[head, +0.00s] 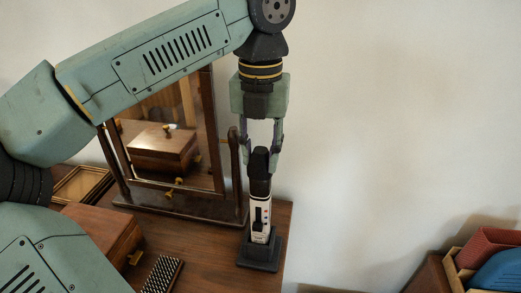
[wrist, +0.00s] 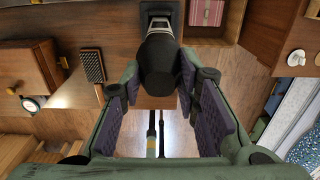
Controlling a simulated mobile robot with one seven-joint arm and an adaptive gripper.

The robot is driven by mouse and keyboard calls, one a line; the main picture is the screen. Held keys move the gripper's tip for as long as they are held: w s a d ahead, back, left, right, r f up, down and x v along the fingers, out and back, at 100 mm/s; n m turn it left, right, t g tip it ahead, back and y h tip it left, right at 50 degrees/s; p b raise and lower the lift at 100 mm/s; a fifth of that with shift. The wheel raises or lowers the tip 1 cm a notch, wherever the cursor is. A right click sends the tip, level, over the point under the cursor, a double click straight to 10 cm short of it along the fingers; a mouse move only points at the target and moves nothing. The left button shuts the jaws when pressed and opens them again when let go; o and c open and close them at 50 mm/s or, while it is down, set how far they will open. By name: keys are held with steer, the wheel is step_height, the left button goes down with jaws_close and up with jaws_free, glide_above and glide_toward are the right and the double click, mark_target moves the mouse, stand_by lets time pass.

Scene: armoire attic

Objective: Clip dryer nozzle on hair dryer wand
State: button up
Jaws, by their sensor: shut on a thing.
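The hair dryer wand (head: 259,218), white with a dark control strip, stands upright in a dark square base (head: 259,253) near the right end of the wooden dresser top. The black dryer nozzle (head: 259,160) is directly above it and in line with it, its lower end meeting the wand's dark upper part. I cannot tell whether it is clipped on. My gripper (head: 260,168) points down with its fingers shut on the nozzle's sides. In the wrist view the nozzle (wrist: 158,62) lies between the fingertips and hides most of the wand.
A wood-framed mirror (head: 209,130) stands just left of the wand. A wooden box (head: 98,235) and a bristle brush (head: 162,274) are on the dresser top (head: 210,250). The wall side right of the wand is clear. A crate with red and blue things is at lower right.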

steer(key=shift+f+b, duration=0.65)
steer(key=shift+f, duration=0.25)
stand_by(1.7)
steer(key=o, duration=1.1)
steer(key=shift+o, duration=0.5)
steer(key=o, duration=0.4)
steer(key=shift+r, duration=0.1)
steer(key=shift+r+p, duration=2.35)
steer(key=shift+r, duration=0.6)
